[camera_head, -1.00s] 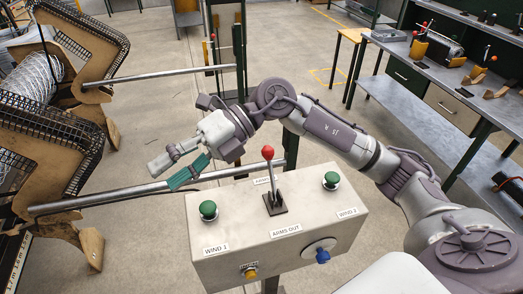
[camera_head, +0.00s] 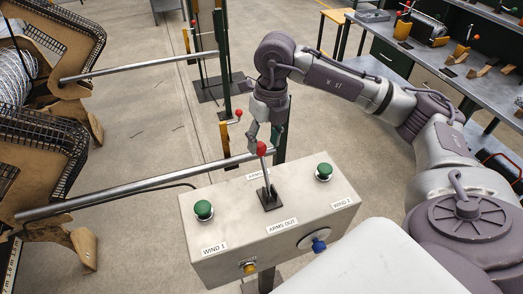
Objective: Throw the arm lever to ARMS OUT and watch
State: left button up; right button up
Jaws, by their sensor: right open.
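The arm lever (camera_head: 266,175) is a metal rod with a red ball knob (camera_head: 262,148), rising from a dark slotted base on the grey control box (camera_head: 225,226). The knob stands over the far side of the base, away from the ARMS OUT label (camera_head: 282,226) at the near side. A second label behind the lever is partly hidden. My right gripper (camera_head: 265,140) points down with its fingers apart, just behind and above the knob. I cannot tell whether it touches the knob. My left gripper is not in view.
Green buttons (camera_head: 203,210) and (camera_head: 323,172) flank the lever, with a yellow button (camera_head: 249,267) and blue knob (camera_head: 318,245) on the front. Metal bars (camera_head: 135,190) reach in from the caged machine (camera_head: 45,150) at left. A workbench (camera_head: 440,68) stands at right.

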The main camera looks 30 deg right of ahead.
aim_at(265, 170)
jog(key=shift+a+f+p, duration=0.15)
jog(key=shift+f+p, duration=0.15)
jog(key=shift+f, duration=1)
jog(key=shift+a+f+p, duration=0.15)
jog(key=shift+f+p, duration=0.15)
jog(key=shift+f, duration=1)
grip_shut()
